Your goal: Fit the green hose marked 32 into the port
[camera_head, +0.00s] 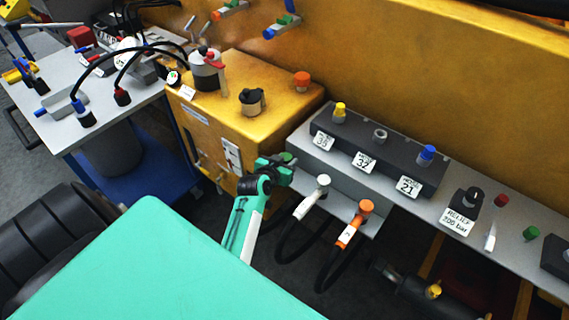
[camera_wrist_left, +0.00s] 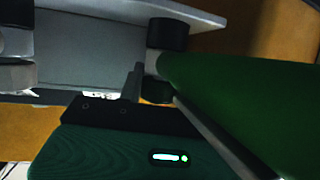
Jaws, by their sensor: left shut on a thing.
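My left gripper (camera_head: 277,170) is at the left end of the grey hose holder, beside the white hose. It is shut on the green hose, whose green top (camera_head: 288,157) shows just beyond the fingers; the rest is mostly hidden by the gripper and arm. I cannot tell whether the hose still touches the holder. The port marked 32 (camera_head: 380,134) is an open grey ring in the middle of the dark block, behind its label (camera_head: 363,162). In the left wrist view a large dark green shape fills the right side, too close to identify surely. My right gripper is not in view.
A white hose (camera_head: 312,199) and an orange hose (camera_head: 353,225) hang from the holder (camera_head: 345,211). A yellow cap (camera_head: 339,112) and a blue cap (camera_head: 427,155) flank port 32. The relief block (camera_head: 465,203) stands to the right. A yellow cabinet (camera_head: 225,125) is left of my gripper.

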